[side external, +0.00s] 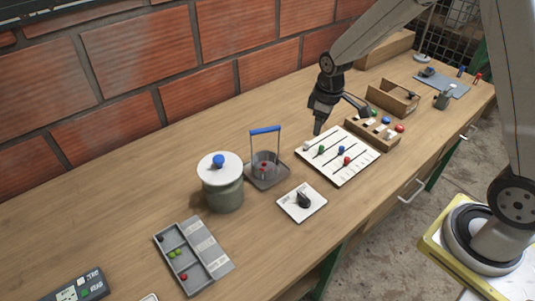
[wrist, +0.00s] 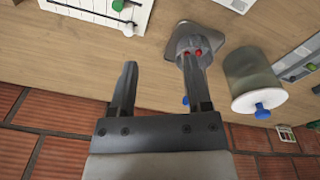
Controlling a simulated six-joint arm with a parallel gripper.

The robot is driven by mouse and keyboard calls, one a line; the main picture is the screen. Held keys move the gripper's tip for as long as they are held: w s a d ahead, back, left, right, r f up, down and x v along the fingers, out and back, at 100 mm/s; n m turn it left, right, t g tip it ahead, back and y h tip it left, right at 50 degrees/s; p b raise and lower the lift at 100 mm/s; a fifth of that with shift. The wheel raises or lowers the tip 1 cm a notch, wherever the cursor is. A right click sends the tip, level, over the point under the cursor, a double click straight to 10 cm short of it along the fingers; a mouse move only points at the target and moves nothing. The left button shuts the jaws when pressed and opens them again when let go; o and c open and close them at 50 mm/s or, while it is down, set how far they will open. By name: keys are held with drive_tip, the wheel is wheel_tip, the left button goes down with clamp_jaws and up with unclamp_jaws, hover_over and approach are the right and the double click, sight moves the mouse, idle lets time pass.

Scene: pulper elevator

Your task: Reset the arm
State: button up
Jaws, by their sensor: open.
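My gripper (side external: 318,126) hangs from my arm above the table, near the back left corner of the white slider board (side external: 345,172). In the wrist view my gripper (wrist: 159,75) has its two fingers apart, with only bare wood seen between them. One finger overlaps the grey cup-like stand (wrist: 181,38) in that view. In the side view this stand (side external: 281,181) has a blue handle (side external: 265,130) and something red inside; it stands left of my gripper. The view does not show my gripper touching anything.
A green-grey pot (side external: 224,194) with a white, blue-knobbed lid stands left of the stand. In front are a black-knobbed card (side external: 291,211) and a compartment tray (side external: 211,263) with coloured balls. A wooden block (side external: 371,131) with coloured knobs lies right. A brick wall (side external: 140,55) runs behind.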

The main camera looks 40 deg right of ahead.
drive_tip(key=s+a+r+m, duration=0.1)
drive_tip(key=s+a+m, duration=0.1)
drive_tip(key=s, duration=0.5)
drive_tip(key=s+a+r+m+t, duration=0.1)
drive_tip(key=s+r+m, duration=0.1)
drive_tip(key=s, duration=0.5)
drive_tip(key=shift+s+a+r+m+t, duration=0.25)
drive_tip(key=shift+a+m+t, duration=0.1)
drive_tip(key=shift+m, duration=0.25)
idle(1.0)
